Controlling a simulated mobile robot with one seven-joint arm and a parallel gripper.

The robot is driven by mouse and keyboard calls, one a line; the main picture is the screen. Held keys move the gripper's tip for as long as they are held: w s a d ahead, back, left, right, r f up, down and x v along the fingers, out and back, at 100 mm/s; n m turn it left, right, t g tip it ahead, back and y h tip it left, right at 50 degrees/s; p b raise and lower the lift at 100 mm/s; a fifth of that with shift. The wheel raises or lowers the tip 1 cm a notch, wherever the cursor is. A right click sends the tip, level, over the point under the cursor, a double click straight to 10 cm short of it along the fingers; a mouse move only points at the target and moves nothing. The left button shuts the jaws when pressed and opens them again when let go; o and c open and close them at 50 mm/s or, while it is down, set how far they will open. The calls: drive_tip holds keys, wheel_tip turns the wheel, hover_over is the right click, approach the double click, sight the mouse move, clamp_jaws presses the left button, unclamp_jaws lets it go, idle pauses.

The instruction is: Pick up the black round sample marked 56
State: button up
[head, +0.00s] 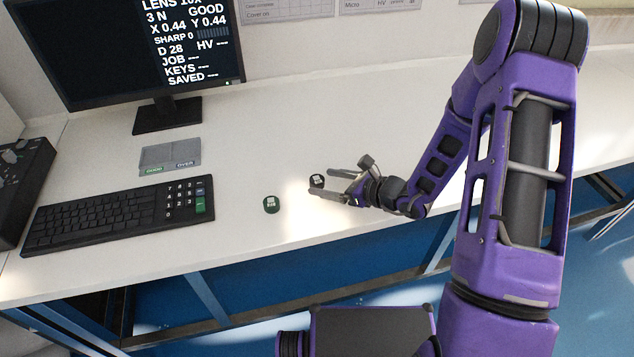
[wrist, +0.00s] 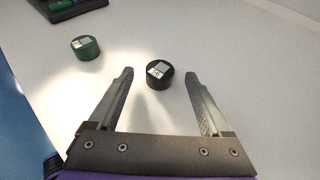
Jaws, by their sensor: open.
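The black round sample (wrist: 159,75) stands upright on the white table, with a pale label on its top; the marking is too small to read for certain. It also shows in the head view (head: 317,181), at the tips of my gripper (head: 328,185). In the wrist view my gripper (wrist: 160,90) is open and empty, with one finger on each side of the sample's line. The sample sits between and slightly beyond the fingertips, with a gap to each finger.
A green round sample (head: 271,204) stands to the left of the black one, also at upper left in the wrist view (wrist: 85,47). A keyboard (head: 120,213), a grey tray (head: 170,156) and a monitor (head: 140,45) are farther left. The table's front edge is near; the table behind the sample is clear.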

drive_tip(key=shift+x, duration=1)
clamp_jaws()
